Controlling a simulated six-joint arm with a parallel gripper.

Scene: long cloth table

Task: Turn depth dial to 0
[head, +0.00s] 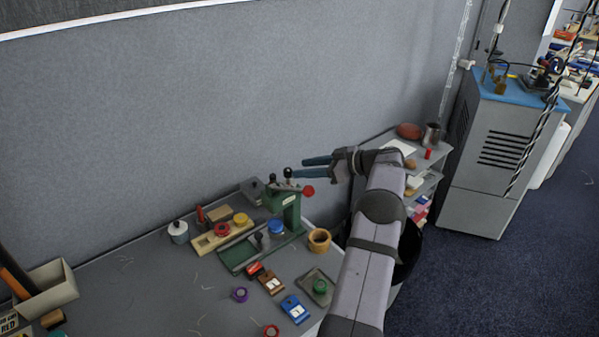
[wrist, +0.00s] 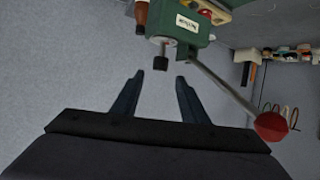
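The green bench press (head: 284,198) stands on the table against the wall. Its green head with a white label also shows at the top of the wrist view (wrist: 197,24). A short dark round part (wrist: 163,48) sticks out of the head towards my fingers; I cannot tell whether it is the depth dial, and no scale or number is readable. A lever ending in a red ball (wrist: 271,126) runs past my right finger; the ball also shows in the head view (head: 308,191). My gripper (head: 304,167) is open and empty beside the press head, its fingers apart in the wrist view (wrist: 160,77).
Wooden fixtures with coloured round pieces (head: 222,229), a wooden cup (head: 319,240) and small blocks (head: 295,309) lie around the press. The grey wall is close behind. A shelf (head: 427,180) stands to the right. The table's middle left is mostly clear.

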